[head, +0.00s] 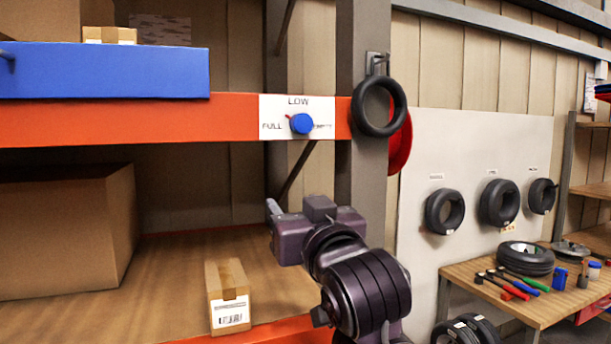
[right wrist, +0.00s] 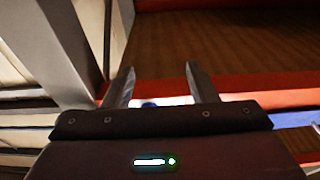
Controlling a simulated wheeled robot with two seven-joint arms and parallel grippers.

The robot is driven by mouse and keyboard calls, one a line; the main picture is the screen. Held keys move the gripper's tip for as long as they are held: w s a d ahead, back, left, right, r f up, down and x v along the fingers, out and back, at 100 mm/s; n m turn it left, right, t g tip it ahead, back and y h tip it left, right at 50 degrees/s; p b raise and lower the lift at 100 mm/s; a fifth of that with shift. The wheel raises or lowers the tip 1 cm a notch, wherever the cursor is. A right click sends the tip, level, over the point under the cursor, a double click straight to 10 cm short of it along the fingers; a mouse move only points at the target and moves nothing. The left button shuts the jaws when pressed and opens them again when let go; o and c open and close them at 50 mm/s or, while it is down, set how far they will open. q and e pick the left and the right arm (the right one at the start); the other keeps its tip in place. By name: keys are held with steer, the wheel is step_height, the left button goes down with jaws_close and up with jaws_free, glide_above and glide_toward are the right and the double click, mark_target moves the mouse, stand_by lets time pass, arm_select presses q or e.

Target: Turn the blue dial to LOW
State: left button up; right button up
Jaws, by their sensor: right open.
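The blue dial (head: 301,123) sits on a white label plate (head: 325,107) on the orange shelf beam. LOW is printed above it, FULL to its left, and a partly covered word to its right. A small red mark shows at the dial's upper left, on the FULL side. My right gripper (head: 272,206) is below the dial and apart from it, over the lower shelf. In the right wrist view its two fingers (right wrist: 160,70) stand apart with nothing between them. A bit of blue, seemingly the dial (right wrist: 150,104), shows there behind the gripper body. My left gripper is out of view.
A black ring (head: 379,107) hangs on the grey post right of the plate. A small carton (head: 228,312) and a large box (head: 62,240) stand on the lower shelf (head: 180,262). A blue bin (head: 105,72) sits above the beam. The space before the dial looks clear.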

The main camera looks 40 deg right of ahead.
steer(key=m+t+h, duration=0.1)
steer(key=t+h, duration=0.1)
glide_toward(304, 128)
steer(key=p+x, duration=0.4)
steer(key=x, duration=0.3)
steer(key=shift+w+d+r, duration=0.1)
steer(key=shift+w+r, duration=0.15)
steer(key=shift+r, duration=0.1)
steer(key=shift+w+d+p, duration=0.15)
steer(key=shift+w+p, duration=0.25)
steer(key=shift+w, duration=0.05)
steer(key=c, duration=1)
